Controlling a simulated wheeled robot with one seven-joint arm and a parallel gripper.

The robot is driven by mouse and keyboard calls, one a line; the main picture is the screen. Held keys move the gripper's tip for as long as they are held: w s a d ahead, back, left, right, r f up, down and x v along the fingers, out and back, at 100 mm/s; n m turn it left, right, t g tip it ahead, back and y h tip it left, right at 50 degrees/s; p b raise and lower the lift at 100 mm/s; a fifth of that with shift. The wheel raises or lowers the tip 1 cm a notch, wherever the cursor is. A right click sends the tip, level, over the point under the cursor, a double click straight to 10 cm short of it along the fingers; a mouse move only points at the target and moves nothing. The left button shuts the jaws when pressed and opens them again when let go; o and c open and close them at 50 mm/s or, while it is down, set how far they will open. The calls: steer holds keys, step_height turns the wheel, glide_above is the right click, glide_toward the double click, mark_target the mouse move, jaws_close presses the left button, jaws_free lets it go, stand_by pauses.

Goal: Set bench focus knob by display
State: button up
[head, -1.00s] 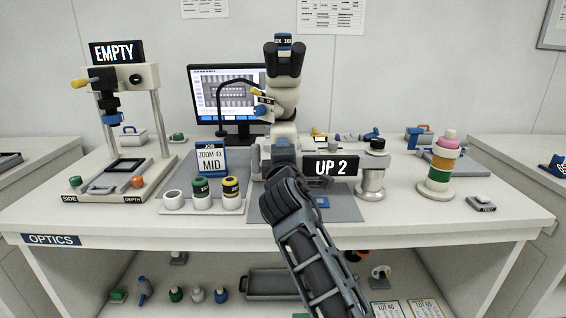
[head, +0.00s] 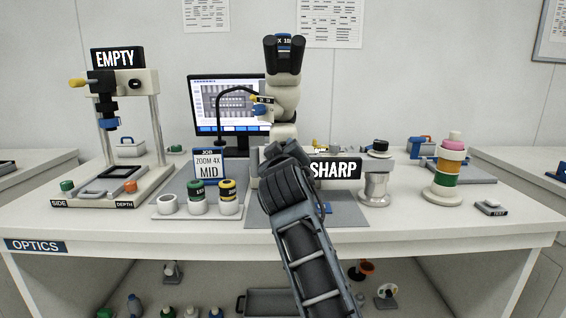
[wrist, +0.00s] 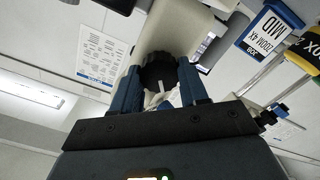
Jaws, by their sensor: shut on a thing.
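The microscope (head: 284,95) stands at the middle of the bench. Its small black display (head: 334,170) now reads SHARP in white letters. In the wrist view my gripper (wrist: 158,86) has its two blue fingers closed on either side of a round black focus knob (wrist: 157,70), which bears a pale mark. The knob sits on the pale microscope body. In the head view my arm's wrist hides the knob and the fingertips. A job card (head: 208,164) left of the microscope reads ZOOM 4X MID.
A rack (head: 180,213) with ring-shaped lenses stands left of my arm. A stand with an EMPTY sign (head: 118,58) is at far left. A metal cylinder (head: 375,186) and a stack of coloured rings (head: 447,172) stand on the right. A monitor (head: 226,92) is behind.

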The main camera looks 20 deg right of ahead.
steer(key=shift+f+m+b, duration=0.15)
steer(key=shift+m+b, duration=2.05)
steer(key=shift+m, duration=1.4)
steer(key=shift+d, duration=0.1)
steer(key=o, duration=1.1)
steer(key=shift+c, duration=0.2)
steer(key=shift+s, duration=0.1)
steer(key=v, duration=0.7)
steer(key=shift+s, duration=0.3)
